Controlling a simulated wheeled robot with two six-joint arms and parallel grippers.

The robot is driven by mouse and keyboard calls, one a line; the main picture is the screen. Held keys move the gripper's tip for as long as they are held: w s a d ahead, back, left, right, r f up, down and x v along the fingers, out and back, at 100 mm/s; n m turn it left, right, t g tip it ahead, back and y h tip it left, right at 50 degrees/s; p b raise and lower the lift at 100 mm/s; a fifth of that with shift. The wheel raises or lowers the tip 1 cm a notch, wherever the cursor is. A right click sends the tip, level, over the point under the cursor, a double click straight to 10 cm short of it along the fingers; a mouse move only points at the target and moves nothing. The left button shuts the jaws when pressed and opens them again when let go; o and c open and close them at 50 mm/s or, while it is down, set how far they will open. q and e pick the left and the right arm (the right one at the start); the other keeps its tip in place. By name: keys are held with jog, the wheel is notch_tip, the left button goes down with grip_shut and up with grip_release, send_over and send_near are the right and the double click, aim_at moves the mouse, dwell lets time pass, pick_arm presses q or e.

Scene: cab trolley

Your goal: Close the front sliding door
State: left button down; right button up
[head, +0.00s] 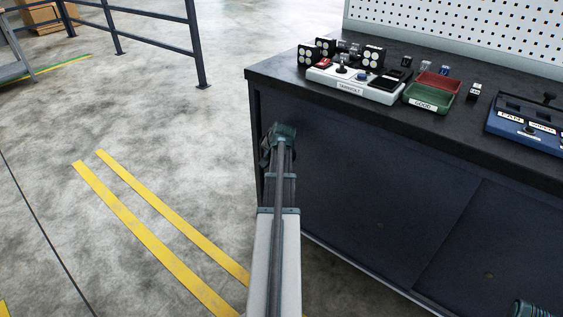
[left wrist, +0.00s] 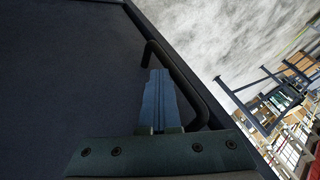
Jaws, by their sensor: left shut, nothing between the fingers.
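The dark cabinet under the workbench has flat front panels. The left front panel (head: 350,205) meets the right front panel (head: 500,245) at a slanted seam. In the left wrist view a dark panel (left wrist: 70,80) fills the left side, with a black bar handle (left wrist: 180,72) near its right edge. My left gripper (head: 280,132) is at the cabinet's left front edge, below the bench top. Its fingers (left wrist: 158,95) are shut and empty, in the bend of the handle as seen; whether they touch it I cannot tell. My right gripper's fingers do not show; only a teal part is at the lower right.
The black bench top (head: 290,72) carries a white switch box (head: 360,88), a red tray (head: 438,82), a green tray (head: 430,97) and a blue panel box (head: 525,130). A dark railing (head: 195,45) stands at the back left. The floor left of the cabinet is clear.

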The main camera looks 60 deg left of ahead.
pick_arm(q)
jog(key=shift+s+a+r, duration=0.1)
jog(key=shift+s+a, duration=0.1)
jog(key=shift+a, duration=0.3)
jog(key=shift+s+a, duration=0.15)
jog(key=shift+a, duration=0.35)
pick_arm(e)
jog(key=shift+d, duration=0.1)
pick_arm(q)
jog(key=shift+a, duration=0.1)
jog(key=w+d+r+p, duration=0.1)
jog(key=d+r+p, duration=0.6)
jog(key=d, duration=0.3)
jog(key=shift+w+r+p, duration=0.25)
jog(key=shift+r+p, duration=0.15)
jog(key=shift+p, duration=0.15)
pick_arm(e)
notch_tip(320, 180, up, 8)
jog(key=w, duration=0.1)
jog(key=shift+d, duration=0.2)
pick_arm(q)
jog(key=shift+d, duration=0.1)
